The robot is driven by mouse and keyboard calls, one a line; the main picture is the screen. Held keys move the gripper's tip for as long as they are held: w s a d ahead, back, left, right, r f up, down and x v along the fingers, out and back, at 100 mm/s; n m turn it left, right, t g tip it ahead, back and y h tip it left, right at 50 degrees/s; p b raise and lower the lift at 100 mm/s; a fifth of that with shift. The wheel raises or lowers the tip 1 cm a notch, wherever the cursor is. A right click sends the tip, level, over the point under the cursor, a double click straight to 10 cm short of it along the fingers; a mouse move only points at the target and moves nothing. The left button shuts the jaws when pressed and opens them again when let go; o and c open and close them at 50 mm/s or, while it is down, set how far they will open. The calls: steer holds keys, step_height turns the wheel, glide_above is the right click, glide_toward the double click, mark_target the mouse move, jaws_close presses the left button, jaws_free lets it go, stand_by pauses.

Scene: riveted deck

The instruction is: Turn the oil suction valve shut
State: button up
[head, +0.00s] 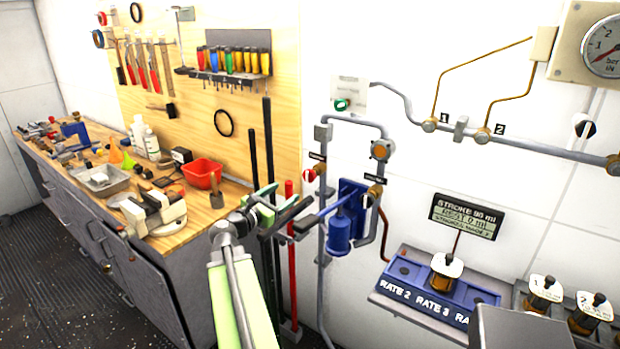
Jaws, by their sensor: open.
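The right valve (375,191) is above and right of the pump, also beside a dark label. The labels are too small to read, so I cannot tell which is the oil suction valve. My gripper (291,194) is open and empty, left of and slightly below the left valve. It looks apart from both valves; the depth gap is unclear.
The pump's lever (318,214) slants down left close to my gripper. Upright dark and red bars (290,265) stand behind my arm. A workbench (100,235) with a red bin (202,173) is at left. A blue rate panel (420,292) juts out at right.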

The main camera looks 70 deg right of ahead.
mark_target(307, 177)
steer(key=x, duration=1.5)
steer(key=c, duration=1.4)
